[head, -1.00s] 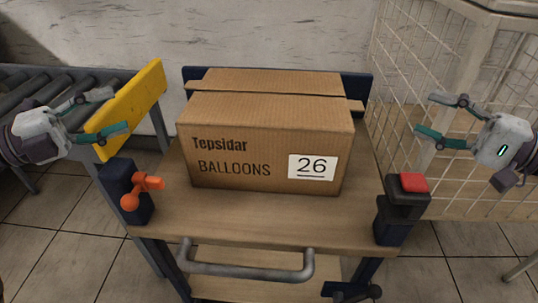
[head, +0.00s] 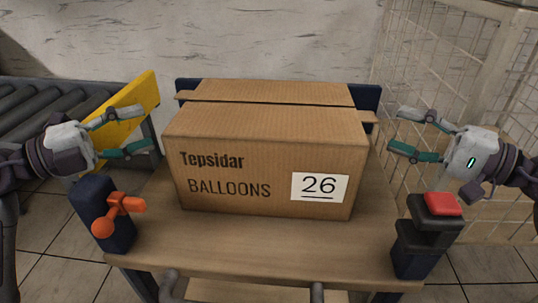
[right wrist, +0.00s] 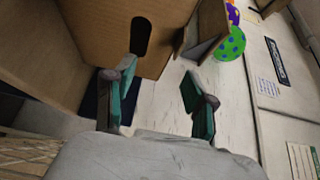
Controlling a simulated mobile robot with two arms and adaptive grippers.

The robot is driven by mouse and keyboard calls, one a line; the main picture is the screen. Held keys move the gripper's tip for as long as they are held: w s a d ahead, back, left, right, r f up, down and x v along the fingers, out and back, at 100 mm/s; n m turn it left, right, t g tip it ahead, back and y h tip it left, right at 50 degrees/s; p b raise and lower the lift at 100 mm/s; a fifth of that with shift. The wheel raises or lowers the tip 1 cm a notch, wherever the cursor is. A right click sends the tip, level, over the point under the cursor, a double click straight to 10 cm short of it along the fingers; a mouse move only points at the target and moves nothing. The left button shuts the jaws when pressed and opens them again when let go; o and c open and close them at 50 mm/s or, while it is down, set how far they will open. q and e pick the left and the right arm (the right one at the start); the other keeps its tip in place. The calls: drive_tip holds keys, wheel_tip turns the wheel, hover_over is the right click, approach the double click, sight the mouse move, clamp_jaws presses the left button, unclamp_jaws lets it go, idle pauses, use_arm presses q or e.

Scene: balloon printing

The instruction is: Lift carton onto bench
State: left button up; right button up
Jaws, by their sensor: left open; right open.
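The brown carton (head: 265,160), marked "Tepsidar BALLOONS" and "26", rests on the wooden top of a cart (head: 270,240). Its upper flaps stick out at both sides. My left gripper (head: 147,130) is open and empty, just left of the carton and apart from it. My right gripper (head: 394,131) is open and empty, a little right of the carton. In the right wrist view the carton's side (right wrist: 105,35) shows a dark hand hole (right wrist: 141,37) beyond the open fingers (right wrist: 160,95). No bench can be made out for sure.
A roller conveyor (head: 50,105) with a yellow end plate (head: 130,110) stands at the left. The cart has an orange lever (head: 118,212) at front left and a red-topped post (head: 443,204) at front right. A wire cage (head: 450,70) stands behind my right arm. Balloons (right wrist: 232,44) show in the right wrist view.

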sight(189, 115)
use_arm(q)
drive_tip(key=x, duration=0.9)
drive_tip(key=shift+w+d, duration=0.1)
drive_tip(key=shift+d, duration=0.15)
use_arm(e)
drive_tip(key=x, duration=0.9)
drive_tip(key=shift+w+a, duration=0.1)
drive_tip(key=shift+a, duration=0.05)
use_arm(q)
drive_tip(key=c, duration=1)
use_arm(e)
drive_tip(key=c, duration=1)
use_arm(q)
drive_tip(key=shift+c, duration=0.2)
use_arm(e)
drive_tip(key=shift+c, duration=0.2)
